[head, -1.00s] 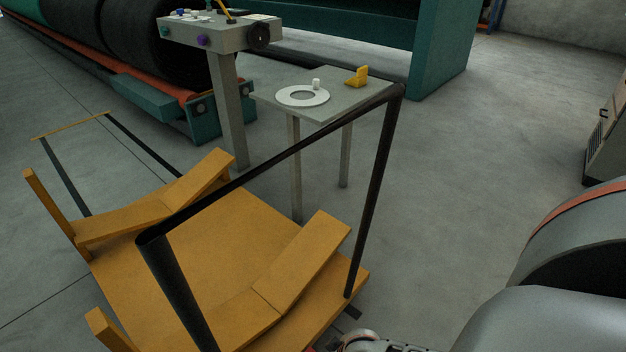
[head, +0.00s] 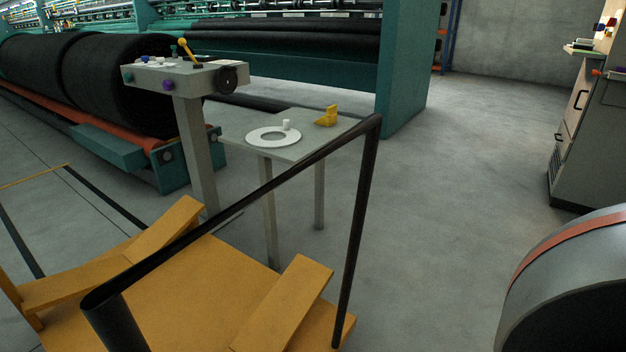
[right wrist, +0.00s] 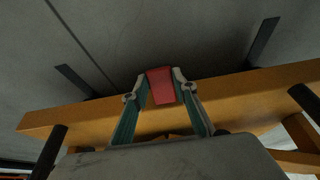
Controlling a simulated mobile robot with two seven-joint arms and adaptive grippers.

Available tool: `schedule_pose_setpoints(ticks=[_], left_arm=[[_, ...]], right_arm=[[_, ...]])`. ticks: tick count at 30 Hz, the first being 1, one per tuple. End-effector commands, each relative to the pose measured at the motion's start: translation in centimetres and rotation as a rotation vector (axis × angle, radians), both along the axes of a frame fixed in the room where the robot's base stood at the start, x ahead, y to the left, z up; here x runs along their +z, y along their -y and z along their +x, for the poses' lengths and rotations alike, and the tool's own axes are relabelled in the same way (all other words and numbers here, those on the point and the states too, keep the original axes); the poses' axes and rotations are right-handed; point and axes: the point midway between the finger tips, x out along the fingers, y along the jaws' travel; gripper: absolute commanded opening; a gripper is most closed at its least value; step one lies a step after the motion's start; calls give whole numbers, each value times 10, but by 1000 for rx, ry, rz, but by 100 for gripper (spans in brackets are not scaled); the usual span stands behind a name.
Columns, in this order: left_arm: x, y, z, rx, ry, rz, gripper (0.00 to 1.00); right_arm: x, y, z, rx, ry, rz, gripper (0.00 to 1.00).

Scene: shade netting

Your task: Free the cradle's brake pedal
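The cradle is an orange wheeled-looking frame (head: 235,262) with angled side boards and black tube handles (head: 365,200), at the lower left of the head view. In the right wrist view its orange beam (right wrist: 95,112) crosses the picture. A red pedal (right wrist: 161,86) stands out at the beam. My right gripper (right wrist: 161,77) has its two fingers spread, one on each side of the red pedal, with the tips close to its edges. I cannot tell whether they touch it. Neither gripper shows in the head view.
A small grey table (head: 312,147) behind the cradle bears a white ring (head: 273,136) and a yellow block (head: 326,117). A control post (head: 195,140) and large black rolls (head: 120,85) stand at left.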

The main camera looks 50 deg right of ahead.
Motion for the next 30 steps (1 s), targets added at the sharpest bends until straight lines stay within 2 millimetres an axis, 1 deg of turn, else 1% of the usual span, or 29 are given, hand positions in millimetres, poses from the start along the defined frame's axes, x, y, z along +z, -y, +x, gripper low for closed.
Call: schedule_pose_setpoints(ticks=[5, 10, 11, 13, 15, 22, 30], left_arm=[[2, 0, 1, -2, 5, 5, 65], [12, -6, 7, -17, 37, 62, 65], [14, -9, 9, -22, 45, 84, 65], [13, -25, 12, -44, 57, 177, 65], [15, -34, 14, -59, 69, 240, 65], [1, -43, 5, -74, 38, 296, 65], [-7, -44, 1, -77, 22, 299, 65]], right_arm=[[1, 0, 1, 0, -4, 0, 0], [8, 0, 6, 0, -37, -4, 0], [10, 0, 8, 1, -47, -5, 0], [15, 0, 10, -1, -80, -8, 0], [19, -1, 12, -1, -123, -10, 0], [26, -3, 13, 0, -311, -22, 0], [26, -3, 9, 1, -495, -36, 0]])
